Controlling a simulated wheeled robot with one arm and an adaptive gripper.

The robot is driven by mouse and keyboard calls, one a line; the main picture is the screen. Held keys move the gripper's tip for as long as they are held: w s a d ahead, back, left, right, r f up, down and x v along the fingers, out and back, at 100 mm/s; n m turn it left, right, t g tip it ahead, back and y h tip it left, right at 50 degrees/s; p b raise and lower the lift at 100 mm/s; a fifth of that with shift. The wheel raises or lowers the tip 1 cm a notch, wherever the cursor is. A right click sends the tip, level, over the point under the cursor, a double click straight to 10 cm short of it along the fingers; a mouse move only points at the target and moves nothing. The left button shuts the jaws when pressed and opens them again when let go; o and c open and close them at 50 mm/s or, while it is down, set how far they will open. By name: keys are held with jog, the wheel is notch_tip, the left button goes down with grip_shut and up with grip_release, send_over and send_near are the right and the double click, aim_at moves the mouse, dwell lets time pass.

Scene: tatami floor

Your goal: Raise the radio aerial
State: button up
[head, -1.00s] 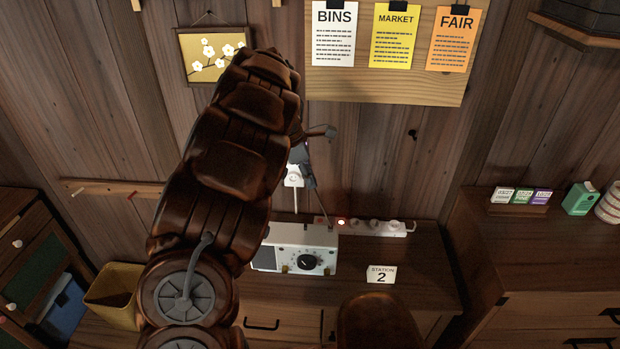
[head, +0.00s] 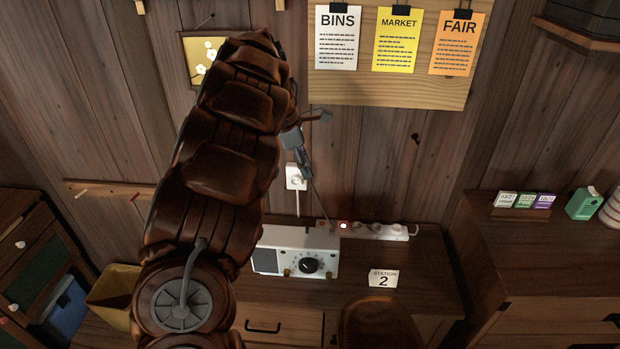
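The white radio (head: 322,243) stands on the desk in the head view, with a dark dial and a speaker grille on its front. Its thin aerial (head: 321,207) rises from the back right of the radio and leans up and left. My gripper (head: 306,172) is small and partly covered by my arm. Its fingertips are at the aerial's upper end, above the radio and in front of the wall. They appear to meet the rod, but I cannot tell whether they are closed on it.
A chair back (head: 378,322) is in front. My arm covers the left.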

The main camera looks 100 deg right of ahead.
jog(key=v, duration=0.7)
jog(key=shift+w, duration=0.1)
dwell(0.5)
